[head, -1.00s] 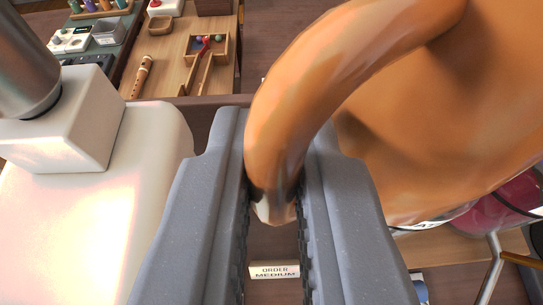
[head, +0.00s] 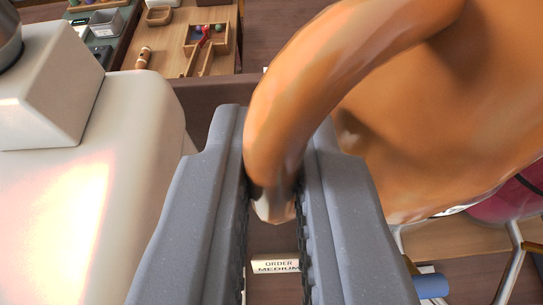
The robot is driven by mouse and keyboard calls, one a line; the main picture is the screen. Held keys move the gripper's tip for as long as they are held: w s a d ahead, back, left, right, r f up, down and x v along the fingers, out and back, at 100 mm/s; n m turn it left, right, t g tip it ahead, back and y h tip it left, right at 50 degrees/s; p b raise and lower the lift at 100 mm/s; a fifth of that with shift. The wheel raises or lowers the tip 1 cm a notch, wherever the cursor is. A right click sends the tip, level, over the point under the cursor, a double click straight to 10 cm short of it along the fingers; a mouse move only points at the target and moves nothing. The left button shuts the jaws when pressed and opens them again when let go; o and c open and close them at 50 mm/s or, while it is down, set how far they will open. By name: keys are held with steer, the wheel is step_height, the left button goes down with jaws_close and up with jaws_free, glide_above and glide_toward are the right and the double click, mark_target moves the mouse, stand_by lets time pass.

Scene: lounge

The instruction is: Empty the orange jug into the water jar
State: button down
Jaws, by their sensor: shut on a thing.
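The orange jug (head: 430,110) fills the upper right of the view, very close to the camera. Its curved handle (head: 300,85) comes down between the two grey fingers of my gripper (head: 273,215). My gripper is shut on the handle, with a finger on each side of it. The jug's mouth and contents are hidden. I cannot make out the water jar.
A large cream-white machine (head: 80,200) stands close on the left. A small sign reading "ORDER MEDIUM" (head: 276,264) lies below the fingers. A wooden table with small items (head: 190,50) is at the top. A metal-legged stool (head: 515,240) is at the right.

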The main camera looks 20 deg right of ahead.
steer(key=shift+a+r+m+g+y+p, duration=0.35)
steer(key=shift+r+y+p, duration=0.2)
steer(key=shift+p, duration=2.35)
steer(key=shift+a+r+m+y+p, duration=0.1)
steer(key=shift+r+m+y+p, duration=0.45)
steer(key=shift+p, duration=0.65)
steer(key=shift+s+r+g+p, duration=0.1)
steer(key=shift+r+g+p, duration=0.25)
steer(key=shift+p, duration=0.35)
steer(key=shift+f+m+y+p, duration=0.3)
steer(key=shift+f+y, duration=0.1)
steer(key=shift+f, duration=0.1)
steer(key=shift+f, duration=0.3)
steer(key=shift+f+m+y+p, duration=0.3)
steer(key=shift+f+p, duration=0.1)
steer(key=shift+d+r+m+g+y, duration=0.2)
steer(key=shift+r+m+g+y, duration=0.15)
steer(key=shift+r, duration=0.2)
